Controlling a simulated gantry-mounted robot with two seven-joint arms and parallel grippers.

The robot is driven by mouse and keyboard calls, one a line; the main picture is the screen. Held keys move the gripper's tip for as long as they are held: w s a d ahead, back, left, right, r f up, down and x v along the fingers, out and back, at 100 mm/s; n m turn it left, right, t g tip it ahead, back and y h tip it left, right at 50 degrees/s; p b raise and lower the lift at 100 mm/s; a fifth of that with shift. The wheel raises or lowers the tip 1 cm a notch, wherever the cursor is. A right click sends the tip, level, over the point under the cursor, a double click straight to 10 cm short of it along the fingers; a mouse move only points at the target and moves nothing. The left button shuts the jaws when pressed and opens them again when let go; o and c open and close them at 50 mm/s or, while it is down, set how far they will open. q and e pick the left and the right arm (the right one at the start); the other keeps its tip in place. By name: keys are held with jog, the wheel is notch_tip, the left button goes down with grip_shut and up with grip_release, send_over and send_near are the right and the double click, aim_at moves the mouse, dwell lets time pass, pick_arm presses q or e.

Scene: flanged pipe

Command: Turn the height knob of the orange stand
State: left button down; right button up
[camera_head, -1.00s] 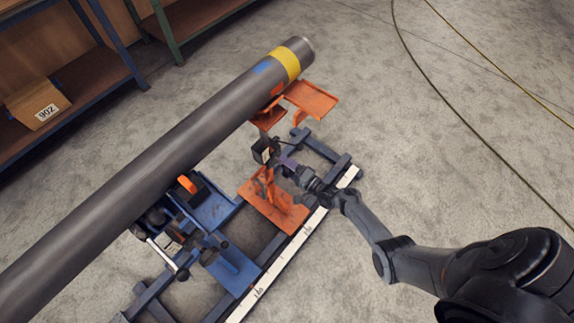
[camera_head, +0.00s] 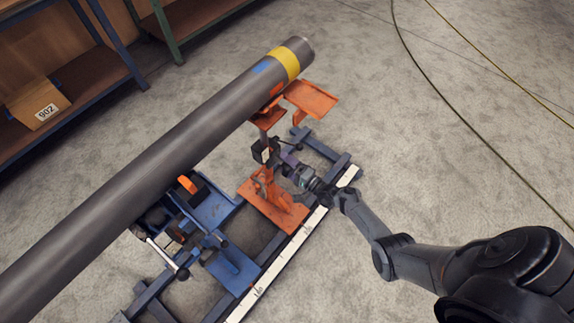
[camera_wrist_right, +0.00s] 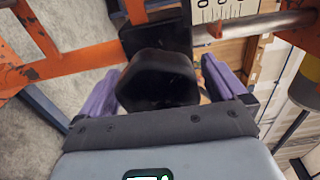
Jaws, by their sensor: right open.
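The orange stand (camera_head: 272,207) is on the blue frame, its orange cradle top beneath the far end of the grey pipe (camera_head: 170,150). Its black height knob (camera_wrist_right: 158,78) is large in the right wrist view, in front of a black block on the orange stand. My right gripper (camera_head: 279,157) is at the stand's post, reaching in from the right. It is open, with one purple finger on each side of the knob. I cannot tell whether either finger touches it. My left gripper is out of view.
A blue stand (camera_head: 232,268) with an orange-handled part is nearer along the frame. A white scale strip (camera_head: 285,262) runs along the frame's right edge. Shelves with a cardboard box (camera_head: 36,104) are at the left. Cables cross the open floor at the right.

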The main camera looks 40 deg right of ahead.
jog(key=shift+s, duration=0.1)
jog(key=shift+s, duration=0.25)
jog(key=s+d+p, duration=0.2)
jog(key=s+p, duration=0.1)
jog(key=s, duration=0.7)
